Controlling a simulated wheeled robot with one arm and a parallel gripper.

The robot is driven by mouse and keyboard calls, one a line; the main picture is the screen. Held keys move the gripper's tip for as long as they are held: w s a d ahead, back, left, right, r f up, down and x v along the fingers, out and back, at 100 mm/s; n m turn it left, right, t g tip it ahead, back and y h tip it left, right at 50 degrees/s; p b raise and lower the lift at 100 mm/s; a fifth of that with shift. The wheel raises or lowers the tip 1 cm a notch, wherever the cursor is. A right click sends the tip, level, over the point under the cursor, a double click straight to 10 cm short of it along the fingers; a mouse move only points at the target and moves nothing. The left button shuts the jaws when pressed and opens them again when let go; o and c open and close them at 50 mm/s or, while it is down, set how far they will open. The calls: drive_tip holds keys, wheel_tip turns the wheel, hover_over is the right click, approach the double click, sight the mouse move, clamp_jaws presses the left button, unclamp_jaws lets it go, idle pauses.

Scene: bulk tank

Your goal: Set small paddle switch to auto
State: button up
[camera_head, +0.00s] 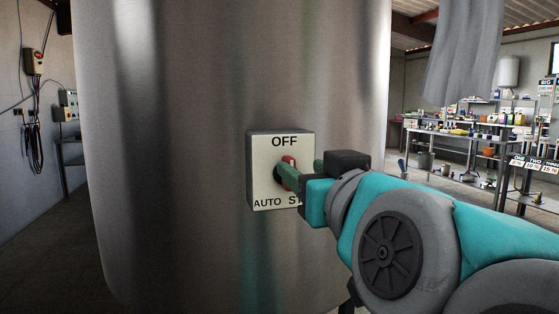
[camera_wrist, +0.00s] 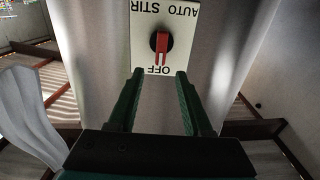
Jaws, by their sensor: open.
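The paddle switch is a red handle (camera_head: 290,159) on a black round base, set on a white plate (camera_head: 264,184) marked OFF at the top, AUTO at bottom left and STIR at bottom right. In the wrist view the picture is upside down, and the red paddle (camera_wrist: 161,48) points toward OFF. My gripper (camera_head: 297,170) is at the plate, with its green fingers partly hiding the switch and the STIR label. In the wrist view my gripper (camera_wrist: 158,75) is open and empty, one fingertip on each side of the paddle's line. I see no contact with the paddle.
The plate is on a large shiny steel tank (camera_head: 180,150). A workbench (camera_head: 460,135) with bottles and tools stands at the back right. A grey curtain-like sheet (camera_head: 465,55) hangs at the upper right.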

sight(292, 162)
drive_tip(key=shift+p+x, duration=0.35)
drive_tip(key=shift+x, duration=2.4)
drive_tip(key=shift+c, duration=0.3)
clamp_jaws()
